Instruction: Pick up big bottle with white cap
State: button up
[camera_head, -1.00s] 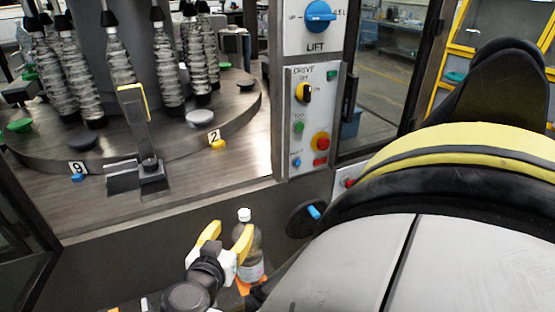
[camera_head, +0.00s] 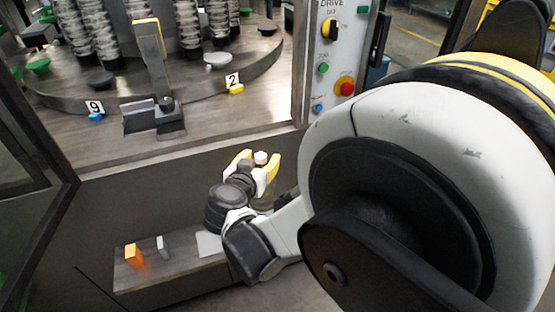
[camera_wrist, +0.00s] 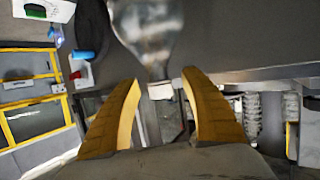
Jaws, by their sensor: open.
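The big bottle shows in the head view as a white cap (camera_head: 261,157) between the two yellow fingers of my gripper (camera_head: 260,162); most of its body is hidden behind the gripper. In the wrist view the clear bottle (camera_wrist: 150,28) hangs in from the top edge, its neck narrowing toward the gap between my fingertips (camera_wrist: 160,82). The fingers are apart, one on each side of the neck area. I cannot tell whether either finger touches the bottle.
A low shelf (camera_head: 190,279) below the machine holds an orange block (camera_head: 133,256), a small grey piece (camera_head: 162,246) and a pale flat piece (camera_head: 208,243). The machine's dark front panel (camera_head: 150,190) stands close behind the gripper. A turntable (camera_head: 190,88) with several bottles is above.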

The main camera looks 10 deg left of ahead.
grip_shut()
jog(key=shift+r, duration=0.15)
